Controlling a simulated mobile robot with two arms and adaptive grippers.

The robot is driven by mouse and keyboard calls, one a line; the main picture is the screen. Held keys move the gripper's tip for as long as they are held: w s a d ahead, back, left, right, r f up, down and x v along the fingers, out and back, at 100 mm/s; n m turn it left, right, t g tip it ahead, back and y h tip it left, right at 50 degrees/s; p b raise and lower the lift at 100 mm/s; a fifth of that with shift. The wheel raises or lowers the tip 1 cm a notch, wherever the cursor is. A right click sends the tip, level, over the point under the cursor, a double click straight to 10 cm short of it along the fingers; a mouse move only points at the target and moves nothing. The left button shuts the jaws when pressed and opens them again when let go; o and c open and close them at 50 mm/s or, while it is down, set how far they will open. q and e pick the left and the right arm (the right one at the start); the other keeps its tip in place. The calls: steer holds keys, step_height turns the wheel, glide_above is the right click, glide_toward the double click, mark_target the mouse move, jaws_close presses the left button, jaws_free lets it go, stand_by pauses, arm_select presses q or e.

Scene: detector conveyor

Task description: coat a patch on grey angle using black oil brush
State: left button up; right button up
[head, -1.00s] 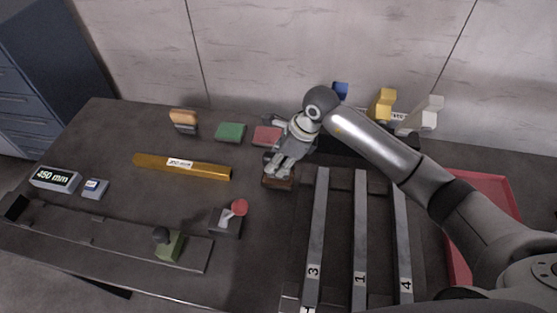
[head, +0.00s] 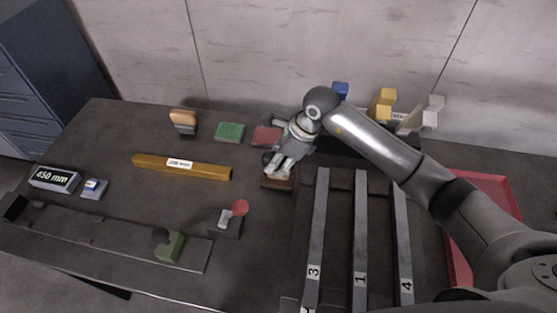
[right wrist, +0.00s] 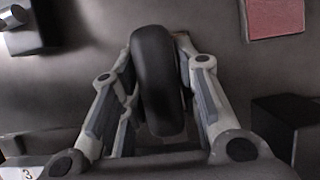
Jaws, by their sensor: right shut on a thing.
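My right gripper (head: 283,168) points down at the middle of the table. In the right wrist view (right wrist: 158,100) its fingers are shut on a rounded black handle (right wrist: 158,75), which looks like that of the black oil brush. A brown block (head: 277,183) shows directly below the fingers in the head view, and seems to be the brush's lower part on the table. Long grey bars marked 3 (head: 317,235), 1 (head: 360,235) and 4 (head: 402,235) lie side by side to the right; they look like grey angles. My left gripper is out of view.
A yellow labelled bar (head: 205,170), a green pad (head: 230,131) and a red pad (head: 266,136) lie left of the gripper. An orange-topped brush (head: 183,120) stands behind. A red-knobbed clamp (head: 239,208) is in front. A red tray (head: 487,180) is at right.

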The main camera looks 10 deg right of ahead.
steer(key=shift+r+p, duration=1.8)
steer(key=shift+r, duration=1.65)
